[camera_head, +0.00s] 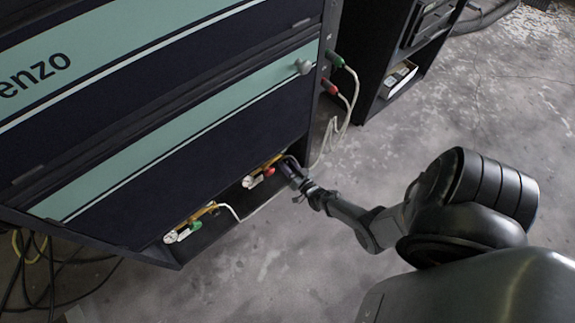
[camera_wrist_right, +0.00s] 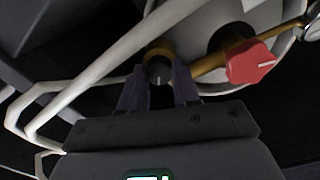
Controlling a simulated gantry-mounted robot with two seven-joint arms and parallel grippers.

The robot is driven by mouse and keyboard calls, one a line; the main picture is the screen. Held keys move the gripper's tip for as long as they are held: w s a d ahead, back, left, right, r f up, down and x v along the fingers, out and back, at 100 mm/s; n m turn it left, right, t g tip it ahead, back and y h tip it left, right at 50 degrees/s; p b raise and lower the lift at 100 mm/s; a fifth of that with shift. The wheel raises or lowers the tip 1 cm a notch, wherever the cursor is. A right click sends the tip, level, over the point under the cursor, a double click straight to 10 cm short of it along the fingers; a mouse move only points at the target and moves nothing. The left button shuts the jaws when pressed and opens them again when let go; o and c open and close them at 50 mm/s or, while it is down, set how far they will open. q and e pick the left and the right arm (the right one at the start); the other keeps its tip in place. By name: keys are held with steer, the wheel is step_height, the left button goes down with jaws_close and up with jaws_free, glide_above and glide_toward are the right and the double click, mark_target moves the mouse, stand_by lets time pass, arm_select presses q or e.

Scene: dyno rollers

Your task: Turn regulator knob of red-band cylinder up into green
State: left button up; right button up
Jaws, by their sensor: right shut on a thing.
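The red-band cylinder stands in the low bay of the dark cabinet; its white top shows in the right wrist view (camera_wrist_right: 205,18). Its red valve handle (camera_head: 269,171) also shows in the right wrist view (camera_wrist_right: 252,62), right of my fingers. The dark grey regulator knob (camera_wrist_right: 158,72), with a pale pointer line, sits on a brass body (camera_wrist_right: 159,50). My right gripper (camera_wrist_right: 159,88) is shut on this knob, one finger on each side. In the head view my right gripper (camera_head: 288,168) reaches the bay from the right. The gauge dial cannot be read. My left gripper is not in view.
A second regulator with a green handle (camera_head: 195,226) sits further left in the bay. Pale hoses (camera_wrist_right: 95,70) run close to my right gripper. Open concrete floor (camera_head: 330,280) lies in front.

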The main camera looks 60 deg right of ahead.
steer(key=m, duration=0.4)
steer(key=shift+m, duration=0.3)
stand_by(0.5)
steer(key=o, duration=1.1)
steer(key=shift+c, duration=0.2)
steer(key=shift+s+a+p, duration=0.15)
steer(key=shift+s+p, duration=0.2)
steer(key=shift+s, duration=0.05)
steer(key=p+v, duration=0.3)
steer(key=v, duration=0.7)
